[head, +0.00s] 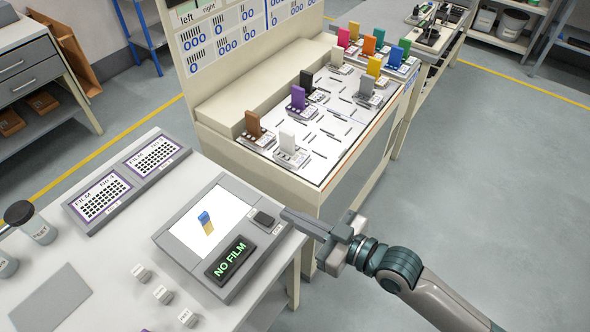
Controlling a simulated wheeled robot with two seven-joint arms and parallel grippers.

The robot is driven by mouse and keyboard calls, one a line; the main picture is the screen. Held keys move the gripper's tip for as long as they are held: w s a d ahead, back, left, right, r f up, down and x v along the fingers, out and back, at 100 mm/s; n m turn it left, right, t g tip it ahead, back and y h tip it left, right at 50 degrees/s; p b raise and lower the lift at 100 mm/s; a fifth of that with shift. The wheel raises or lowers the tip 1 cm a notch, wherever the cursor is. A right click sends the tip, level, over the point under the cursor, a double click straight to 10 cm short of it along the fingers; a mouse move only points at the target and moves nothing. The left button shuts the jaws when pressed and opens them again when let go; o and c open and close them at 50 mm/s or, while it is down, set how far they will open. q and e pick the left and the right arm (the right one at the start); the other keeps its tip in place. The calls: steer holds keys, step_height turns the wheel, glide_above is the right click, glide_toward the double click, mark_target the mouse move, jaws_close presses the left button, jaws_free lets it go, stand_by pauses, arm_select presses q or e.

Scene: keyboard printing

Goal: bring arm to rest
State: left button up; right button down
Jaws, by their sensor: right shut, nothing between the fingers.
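My right gripper (318,228) comes in from the lower right in the head view. Its fingers are together and empty, pointing left. They sit in the picture beside the right edge of a grey device (171,250) with a bright screen and a "NO FILM" display (230,259). I cannot tell whether the fingertips touch the device or hover above it. A blue and yellow figure (206,222) shows on the screen. A dark button (263,218) sits at the device's right corner, near the fingertips. My left gripper is not in view.
The white table (95,250) bears two film keyboards (128,180), small white keys (162,294) and dark-lidded jars (30,222). Behind stands a cream bench (250,180) with several coloured upright tabs (298,98). Grey floor (480,180) is open at right.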

steer(key=s+d+f+m+g+h, duration=0.3)
steer(key=s+d+f+m+h, duration=0.2)
steer(key=s+d+f+h, duration=0.45)
steer(key=s+d+f+m+g+h, duration=0.2)
steer(key=s+d+f+m+h, duration=0.35)
steer(key=s+d, duration=0.7)
step_height(320, 180, down, 32)
steer(key=d+n+g+y, duration=0.2)
steer(key=s+d+f+g+b, duration=0.1)
steer(key=s+d+f, duration=0.1)
steer(key=s+f, duration=1.5)
steer(key=shift+s+d+b, duration=0.4)
steer(key=shift+s, duration=0.05)
